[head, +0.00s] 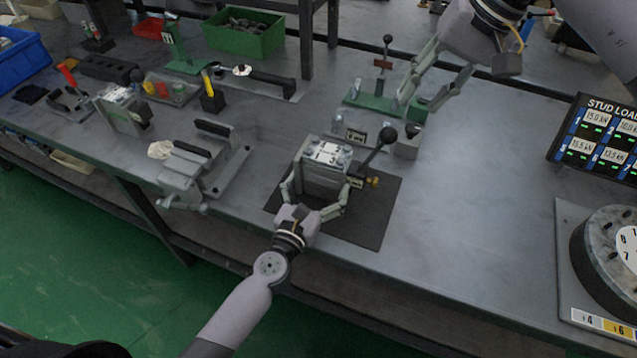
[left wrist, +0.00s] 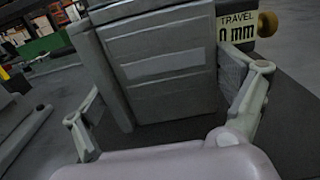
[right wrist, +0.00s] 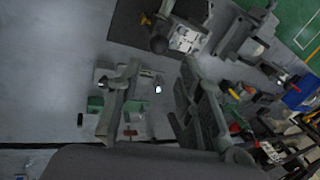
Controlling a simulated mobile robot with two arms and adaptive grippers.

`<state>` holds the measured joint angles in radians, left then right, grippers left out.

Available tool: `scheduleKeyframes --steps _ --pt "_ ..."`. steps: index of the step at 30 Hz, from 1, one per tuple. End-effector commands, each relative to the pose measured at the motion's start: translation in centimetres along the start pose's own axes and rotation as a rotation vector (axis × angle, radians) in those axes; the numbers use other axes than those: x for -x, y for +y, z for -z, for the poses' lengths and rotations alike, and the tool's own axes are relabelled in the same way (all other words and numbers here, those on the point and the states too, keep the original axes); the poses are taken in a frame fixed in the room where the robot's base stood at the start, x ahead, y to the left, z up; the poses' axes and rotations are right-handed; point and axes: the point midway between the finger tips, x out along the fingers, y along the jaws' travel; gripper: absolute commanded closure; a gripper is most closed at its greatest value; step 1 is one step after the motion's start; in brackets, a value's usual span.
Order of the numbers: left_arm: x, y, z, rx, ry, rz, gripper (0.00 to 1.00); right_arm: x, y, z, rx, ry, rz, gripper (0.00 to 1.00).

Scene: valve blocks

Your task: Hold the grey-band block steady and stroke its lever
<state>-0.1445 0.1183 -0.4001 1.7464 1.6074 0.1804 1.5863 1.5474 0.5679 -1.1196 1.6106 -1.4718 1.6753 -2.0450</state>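The valve block (head: 324,178) stands upright on a dark mat (head: 375,224), with a white marked plate on top. The left wrist view shows the block's grey face (left wrist: 160,65) close up, with a "TRAVEL 0 mm" label (left wrist: 236,27). My left gripper (head: 314,196) has its fingers against both sides of the block. My right gripper (head: 420,108) is open and empty, above and behind the lever; the block (right wrist: 185,38) shows beyond its fingers.
A green-based fixture (head: 376,104) stands below and beside my right gripper. A small grey block (head: 405,147) is right behind the lever knob. Clamps and another block (head: 122,112) fill the left side. The bench right of the mat is clear up to a dial (head: 606,245).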

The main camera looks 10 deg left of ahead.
Motion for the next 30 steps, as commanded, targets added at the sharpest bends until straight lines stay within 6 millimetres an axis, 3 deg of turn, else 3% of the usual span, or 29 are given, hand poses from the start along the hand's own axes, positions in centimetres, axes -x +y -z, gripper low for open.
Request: scheduleKeyframes --steps 22,30 --pt "-0.1 0.1 -0.1 -0.001 -0.003 -0.004 0.68 0.0 0.0 0.0 0.000 0.000 0.000 0.67" --pt "-0.1 0.2 -0.1 -0.001 -0.003 -0.004 0.69 -1.5 0.2 -0.6 -0.105 -0.083 0.083 0.53"
